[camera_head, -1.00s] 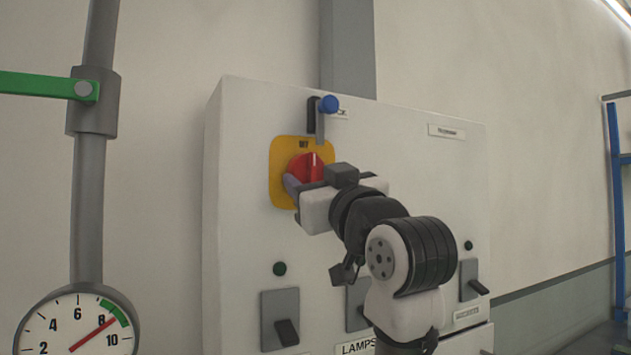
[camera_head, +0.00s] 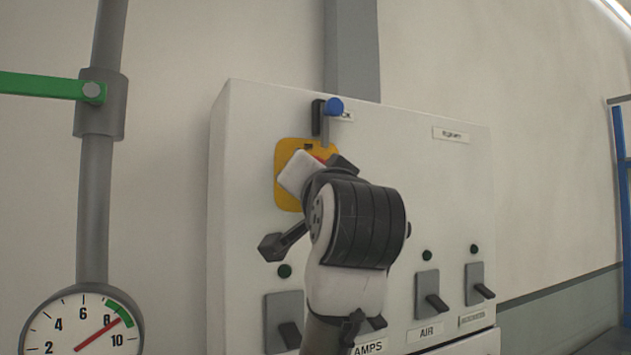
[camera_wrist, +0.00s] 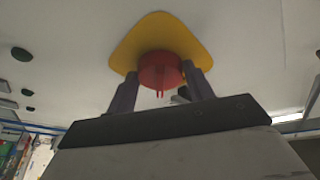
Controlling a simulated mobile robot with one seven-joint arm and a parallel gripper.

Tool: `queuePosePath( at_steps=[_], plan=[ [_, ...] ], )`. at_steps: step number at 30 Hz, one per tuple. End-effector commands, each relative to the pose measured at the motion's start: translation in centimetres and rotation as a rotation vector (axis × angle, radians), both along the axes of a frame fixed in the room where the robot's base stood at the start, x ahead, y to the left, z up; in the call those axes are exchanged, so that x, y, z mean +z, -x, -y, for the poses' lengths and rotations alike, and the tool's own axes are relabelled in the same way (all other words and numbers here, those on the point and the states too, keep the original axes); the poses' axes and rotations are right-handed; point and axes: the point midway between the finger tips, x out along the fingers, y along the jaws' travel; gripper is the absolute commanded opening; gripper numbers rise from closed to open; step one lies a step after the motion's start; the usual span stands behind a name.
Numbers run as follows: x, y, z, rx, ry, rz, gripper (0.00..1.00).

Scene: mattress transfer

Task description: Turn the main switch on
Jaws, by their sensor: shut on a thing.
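The main switch is a red rotary knob on a yellow plate (camera_head: 287,190), high on the white cabinet's front. The wrist view shows the red knob (camera_wrist: 160,70) between the two grey fingers of my gripper (camera_wrist: 161,85), with the yellow plate (camera_wrist: 165,38) behind it. My gripper is shut on the knob. In the head view my gripper and wrist cover most of the knob; only a sliver of red shows. The knob's exact angle and the plate's marking are hard to read.
A blue-knobbed lever (camera_head: 334,106) sits just above the yellow plate. Lower on the cabinet (camera_head: 440,180) are several grey toggle switches, including the one labelled AIR (camera_head: 428,295), with dark green lamps. A gauge (camera_head: 83,322) and a pipe with a green handle (camera_head: 50,86) stand at left.

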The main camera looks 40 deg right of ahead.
Motion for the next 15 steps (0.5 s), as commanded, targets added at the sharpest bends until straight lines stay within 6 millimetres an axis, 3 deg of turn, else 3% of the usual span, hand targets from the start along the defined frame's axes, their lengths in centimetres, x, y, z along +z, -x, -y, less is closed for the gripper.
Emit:
queuePosePath(
  at_steps=[15],
  plan=[
    [0.73, -0.05, -0.39, 0.002, -0.465, 0.113, 0.29]
  ],
)
